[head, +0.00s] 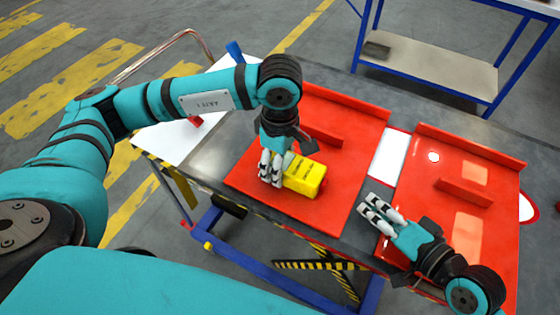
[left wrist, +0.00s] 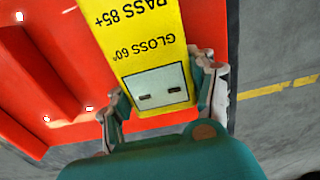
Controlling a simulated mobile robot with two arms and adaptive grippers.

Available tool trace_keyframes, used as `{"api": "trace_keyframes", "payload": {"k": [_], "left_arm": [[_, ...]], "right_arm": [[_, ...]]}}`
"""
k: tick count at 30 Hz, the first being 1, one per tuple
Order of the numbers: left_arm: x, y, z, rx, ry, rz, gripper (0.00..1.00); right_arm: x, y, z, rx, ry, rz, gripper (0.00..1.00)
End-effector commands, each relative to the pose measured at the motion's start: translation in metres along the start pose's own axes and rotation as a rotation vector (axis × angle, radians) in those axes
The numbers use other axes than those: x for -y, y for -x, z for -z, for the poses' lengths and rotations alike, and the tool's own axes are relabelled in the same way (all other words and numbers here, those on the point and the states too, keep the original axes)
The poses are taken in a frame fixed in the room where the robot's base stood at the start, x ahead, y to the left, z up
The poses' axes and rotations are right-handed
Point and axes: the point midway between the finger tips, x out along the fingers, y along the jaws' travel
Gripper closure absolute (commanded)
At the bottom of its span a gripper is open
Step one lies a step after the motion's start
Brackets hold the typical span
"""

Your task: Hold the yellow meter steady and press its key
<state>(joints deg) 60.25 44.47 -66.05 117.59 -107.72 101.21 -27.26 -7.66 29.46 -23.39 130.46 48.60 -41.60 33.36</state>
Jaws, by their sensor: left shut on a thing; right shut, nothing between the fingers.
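The yellow meter (head: 305,176) lies on the left red panel (head: 345,120) in the head view. My left gripper (head: 273,168) is shut on one end of it. In the left wrist view the meter (left wrist: 140,35) carries the words "GLOSS 60°" and "PASS 85+" and a pale display with two dark dashes. The left fingers (left wrist: 160,95) are on either side of its display end. A small red part, perhaps the key, shows at the meter's far end. My right gripper (head: 372,208) is shut and empty, to the right of the meter and apart from it, near the right red panel.
The right red panel (head: 440,165) has a raised bar and pale patches. A white strip (head: 390,155) lies between the panels. A blue-framed shelf unit (head: 430,70) stands behind. Open panel surface lies between the meter and my right gripper.

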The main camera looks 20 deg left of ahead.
Motion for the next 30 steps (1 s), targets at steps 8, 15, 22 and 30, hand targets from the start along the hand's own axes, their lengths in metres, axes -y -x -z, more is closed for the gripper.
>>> {"api": "trace_keyframes", "payload": {"k": [8,15,22,30], "left_arm": [[0.002,-0.003,0.000,-0.001,-0.002,0.009,0.92],[0.003,-0.003,0.000,-0.001,-0.003,0.009,0.92],[0.003,-0.003,-0.001,-0.001,-0.003,0.009,0.92],[0.003,-0.003,0.000,-0.001,-0.003,0.010,0.92]], "right_arm": [[-0.008,0.018,0.015,-0.224,-0.072,-0.023,1.00],[-0.001,0.010,0.014,-0.251,-0.079,-0.017,1.00],[0.016,-0.016,0.005,-0.249,-0.078,-0.018,1.00],[0.032,-0.042,-0.004,-0.248,-0.076,-0.020,1.00]]}}
